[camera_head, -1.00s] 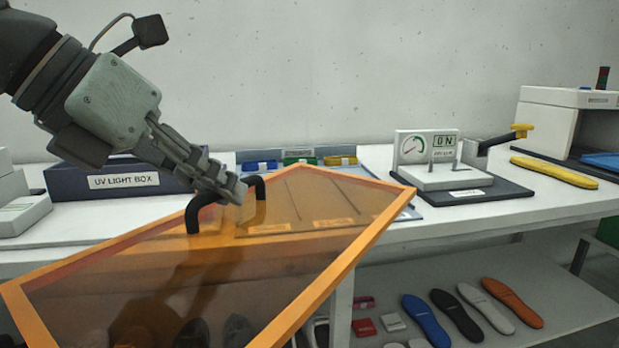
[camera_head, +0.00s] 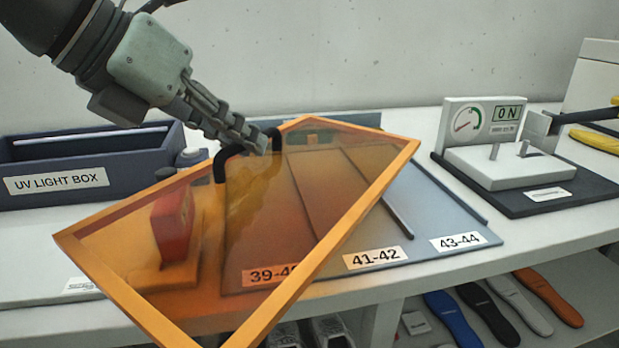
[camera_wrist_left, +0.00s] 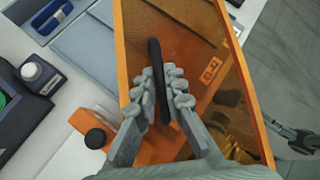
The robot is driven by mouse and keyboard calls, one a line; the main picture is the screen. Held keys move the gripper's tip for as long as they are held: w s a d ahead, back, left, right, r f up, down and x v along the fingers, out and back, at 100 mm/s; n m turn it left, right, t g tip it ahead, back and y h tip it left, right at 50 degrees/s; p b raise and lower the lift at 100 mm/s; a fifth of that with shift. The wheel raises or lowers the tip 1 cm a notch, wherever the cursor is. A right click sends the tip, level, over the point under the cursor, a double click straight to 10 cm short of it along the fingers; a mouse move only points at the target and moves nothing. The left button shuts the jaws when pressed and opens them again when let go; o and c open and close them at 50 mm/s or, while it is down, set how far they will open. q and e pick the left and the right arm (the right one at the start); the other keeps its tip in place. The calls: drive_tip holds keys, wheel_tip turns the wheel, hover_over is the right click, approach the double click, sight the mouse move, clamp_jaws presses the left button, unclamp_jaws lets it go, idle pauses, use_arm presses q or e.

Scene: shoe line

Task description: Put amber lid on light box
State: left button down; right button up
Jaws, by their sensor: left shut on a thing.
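The amber lid (camera_head: 340,215) is a clear orange panel with an orange frame and a black handle (camera_head: 219,166). It hangs tilted in front of the bench. My left gripper (camera_head: 262,142) is shut on the handle. In the left wrist view my left gripper (camera_wrist_left: 168,95) has its fingers on both sides of the black handle (camera_wrist_left: 156,75). The light box (camera_head: 90,160) is a dark blue open-topped box labelled UV LIGHT BOX, at the back left of the bench. The lid is to the right of it and apart from it.
A grey size board (camera_head: 440,215) marked 41-42 and 43-44 lies behind the lid. A red object (camera_head: 173,222) shows through the lid. Several insoles (camera_head: 547,298) lie on the lower shelf.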

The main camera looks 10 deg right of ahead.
sight(293, 152)
use_arm(q)
drive_tip(key=x, duration=0.3)
drive_tip(key=d+r+x, duration=0.1)
drive_tip(key=x, duration=0.2)
drive_tip(key=p+x, duration=0.1)
drive_tip(key=x, duration=0.2)
drive_tip(key=shift+w+d+r, duration=0.1)
drive_tip(key=shift+w+d, duration=0.1)
drive_tip(key=shift+d, duration=0.15)
wheel_tip(293, 152, down, 4)
drive_tip(key=shift+r, duration=0.1)
drive_tip(key=c, duration=1.7)
unclamp_jaws()
drive_tip(key=shift+o, duration=0.5)
use_arm(e)
wheel_tip(293, 152, down, 4)
drive_tip(key=shift+a+f, duration=0.1)
drive_tip(key=shift+f, duration=0.05)
